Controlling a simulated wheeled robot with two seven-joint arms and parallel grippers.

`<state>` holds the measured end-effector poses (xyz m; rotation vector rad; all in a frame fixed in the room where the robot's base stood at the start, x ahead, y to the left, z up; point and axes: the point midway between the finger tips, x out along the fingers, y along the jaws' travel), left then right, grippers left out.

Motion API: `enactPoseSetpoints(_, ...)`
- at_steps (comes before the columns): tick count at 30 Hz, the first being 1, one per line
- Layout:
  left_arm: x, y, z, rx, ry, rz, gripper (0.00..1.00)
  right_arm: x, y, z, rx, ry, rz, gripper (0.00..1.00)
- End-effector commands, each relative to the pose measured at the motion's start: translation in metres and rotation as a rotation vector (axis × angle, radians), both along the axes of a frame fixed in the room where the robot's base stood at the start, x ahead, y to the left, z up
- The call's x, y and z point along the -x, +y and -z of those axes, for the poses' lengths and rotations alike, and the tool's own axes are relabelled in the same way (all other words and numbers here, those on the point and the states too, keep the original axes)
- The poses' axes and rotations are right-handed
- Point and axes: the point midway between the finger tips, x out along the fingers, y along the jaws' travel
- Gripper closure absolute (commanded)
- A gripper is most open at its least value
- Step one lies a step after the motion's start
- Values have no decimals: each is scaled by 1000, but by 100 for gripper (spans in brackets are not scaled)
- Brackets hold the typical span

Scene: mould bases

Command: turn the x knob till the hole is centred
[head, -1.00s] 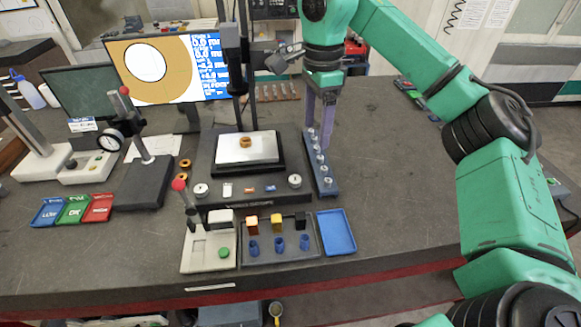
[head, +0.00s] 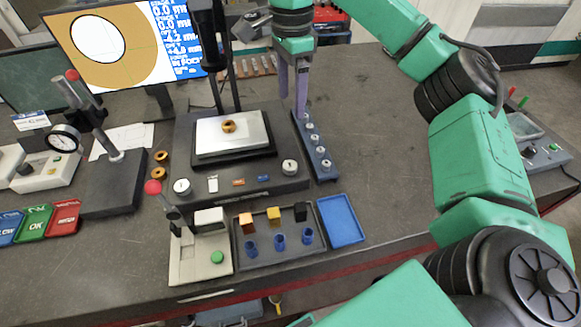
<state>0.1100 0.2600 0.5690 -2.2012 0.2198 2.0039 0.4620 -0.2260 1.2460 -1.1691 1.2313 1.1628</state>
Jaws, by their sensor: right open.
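The measuring machine's stage (head: 233,136) carries a small brass ring (head: 229,126). Its base has two round silver knobs, one at the front left (head: 182,187) and one at the front right (head: 290,167); I cannot read which is x. The screen (head: 125,47) shows a white hole (head: 97,37) up and left of the middle of a tan disc, beside partly cut-off readouts. My right gripper (head: 294,112) is open and empty, its purple fingers pointing down by the far end of the pin rail, behind the right knob. My left gripper is out of view.
The dark rail (head: 315,150) with several silver pins stands right of the machine. In front are a parts tray (head: 278,253), a blue tray (head: 342,220) and a fixture with a green button (head: 217,257). A dial gauge stand (head: 115,180) is at left.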

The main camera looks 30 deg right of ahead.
Motion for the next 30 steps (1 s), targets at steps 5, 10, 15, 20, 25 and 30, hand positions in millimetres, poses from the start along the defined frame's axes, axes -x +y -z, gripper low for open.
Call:
enactPoseSetpoints(5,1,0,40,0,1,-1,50,0,0,41,0,1,0,21)
enactPoseSetpoints(10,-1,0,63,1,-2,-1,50,0,0,63,0,0,0,21)
enactPoseSetpoints(15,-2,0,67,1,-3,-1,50,0,0,76,0,4,-2,21)
enactPoseSetpoints(20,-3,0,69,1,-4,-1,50,0,-1,109,2,7,1,21)
enactPoseSetpoints(25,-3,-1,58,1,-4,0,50,1,-1,152,2,7,0,21)
enactPoseSetpoints(30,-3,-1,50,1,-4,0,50,0,0,189,2,4,1,21)
